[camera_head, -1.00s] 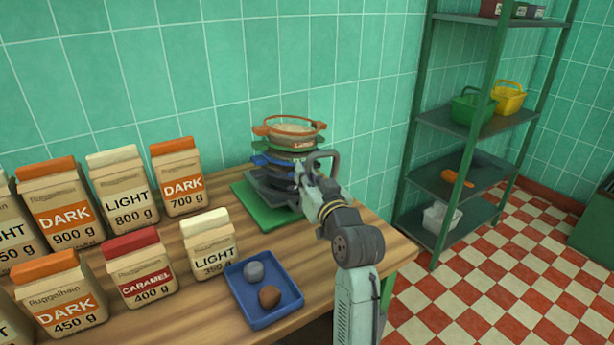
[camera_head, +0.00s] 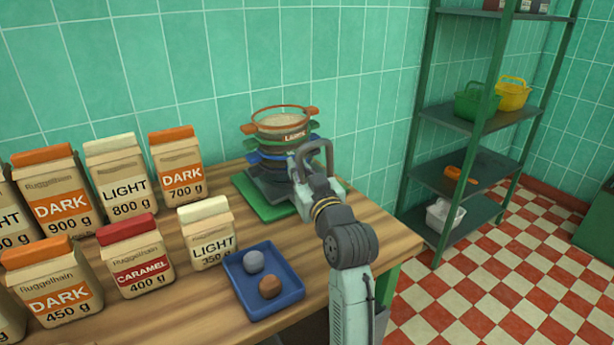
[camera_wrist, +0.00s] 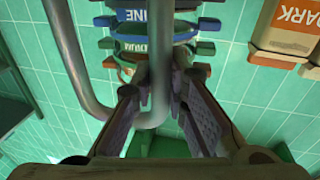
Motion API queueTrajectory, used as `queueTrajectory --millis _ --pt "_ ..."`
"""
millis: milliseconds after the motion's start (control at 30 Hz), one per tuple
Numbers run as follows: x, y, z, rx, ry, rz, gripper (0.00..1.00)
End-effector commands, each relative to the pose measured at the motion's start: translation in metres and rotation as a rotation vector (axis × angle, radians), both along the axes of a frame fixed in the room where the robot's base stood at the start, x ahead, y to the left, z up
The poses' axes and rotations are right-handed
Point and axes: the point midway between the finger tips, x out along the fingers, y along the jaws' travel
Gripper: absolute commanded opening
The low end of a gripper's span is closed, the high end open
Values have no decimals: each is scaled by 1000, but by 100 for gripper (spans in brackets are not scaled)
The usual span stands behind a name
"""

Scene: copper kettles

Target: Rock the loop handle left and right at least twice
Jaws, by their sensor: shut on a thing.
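The loop handle is a grey bent tube (camera_head: 316,147) standing in front of a stack of coloured sieves (camera_head: 283,124) on the table. In the wrist view the tube (camera_wrist: 69,55) makes a U, with one leg at left and the other running between my fingers. My gripper (camera_wrist: 161,72) is shut on that leg of the loop handle. In the head view my gripper (camera_head: 300,172) is at the lower left part of the loop, partly hidden by my wrist. The stack has an orange-rimmed sieve on top, with green, blue and dark ones below. Its lower part is partly hidden.
A green board (camera_head: 254,199) lies under the stack. A blue tray (camera_head: 291,306) with a grey and a brown lump lies nearer. Several paper bags (camera_head: 127,187) fill the left of the table. A green shelf (camera_head: 465,117) stands at right beyond the table edge.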

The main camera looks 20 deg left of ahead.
Motion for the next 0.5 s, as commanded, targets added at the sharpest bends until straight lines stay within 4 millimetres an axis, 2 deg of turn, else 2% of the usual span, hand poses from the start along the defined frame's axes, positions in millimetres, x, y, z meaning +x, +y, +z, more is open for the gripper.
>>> queueTrajectory --millis 33,467,500 --pt "-3 2 -7 -17 -22 1 0" --pt "-6 4 -4 -47 -58 -1 0" --pt "-6 4 -4 -47 -58 -1 16"
